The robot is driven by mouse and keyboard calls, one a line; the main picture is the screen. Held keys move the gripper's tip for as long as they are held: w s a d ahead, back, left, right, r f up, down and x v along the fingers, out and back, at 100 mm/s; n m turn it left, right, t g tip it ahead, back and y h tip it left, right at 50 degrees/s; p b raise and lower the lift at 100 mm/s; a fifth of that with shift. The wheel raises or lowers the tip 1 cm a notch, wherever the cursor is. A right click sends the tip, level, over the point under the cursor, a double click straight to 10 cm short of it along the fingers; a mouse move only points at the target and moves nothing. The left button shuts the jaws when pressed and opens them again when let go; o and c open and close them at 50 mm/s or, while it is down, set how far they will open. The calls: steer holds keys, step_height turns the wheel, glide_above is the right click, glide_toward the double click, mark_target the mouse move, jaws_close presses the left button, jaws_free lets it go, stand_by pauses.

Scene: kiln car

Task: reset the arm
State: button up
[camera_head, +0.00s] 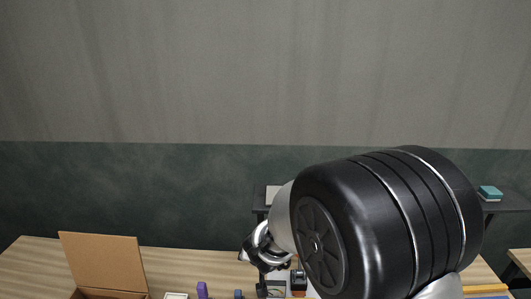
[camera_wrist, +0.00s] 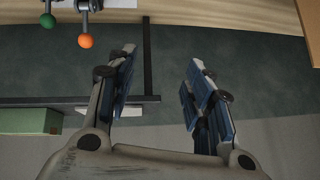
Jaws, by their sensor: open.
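My gripper (camera_wrist: 160,68) is open in the wrist view, its two blue-padded fingers apart with nothing between them. Behind the gap is the dark green wall and a dark upright bar. In the head view my arm fills the lower right, and its wrist end hangs above the wooden table (camera_head: 190,262). The fingers are too small and dark there to make out clearly.
An open cardboard box (camera_head: 103,262) stands at the table's left. Small purple (camera_head: 202,290) and blue (camera_head: 238,294) things show at the front edge. A dark shelf (camera_head: 512,201) bears a teal thing (camera_head: 490,192). Green (camera_wrist: 47,21) and orange (camera_wrist: 85,41) balls show in the wrist view.

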steer(key=s+d+r+n+y+b, duration=0.1)
steer(key=s+d+b, duration=0.1)
steer(key=s+b, duration=0.45)
steer(key=s+d+r+n+y+b, duration=0.1)
steer(key=s+d+y+b, duration=0.15)
steer(key=s+b, duration=0.4)
steer(key=s+d+f+g+h+b, duration=0.1)
steer(key=s+d+f+h+b, duration=0.1)
steer(key=s+d+f+b, duration=0.2)
steer(key=s+d+f+g+h+b, duration=0.1)
steer(key=s+d+f+b, duration=0.3)
steer(key=s+d, duration=0.4)
steer(key=s+h, duration=0.1)
steer(key=s, duration=0.4)
steer(key=shift+s+f+g+h, duration=0.25)
steer(key=shift+g+h, duration=0.05)
steer(key=shift+h, duration=0.05)
steer(key=shift+o, duration=0.2)
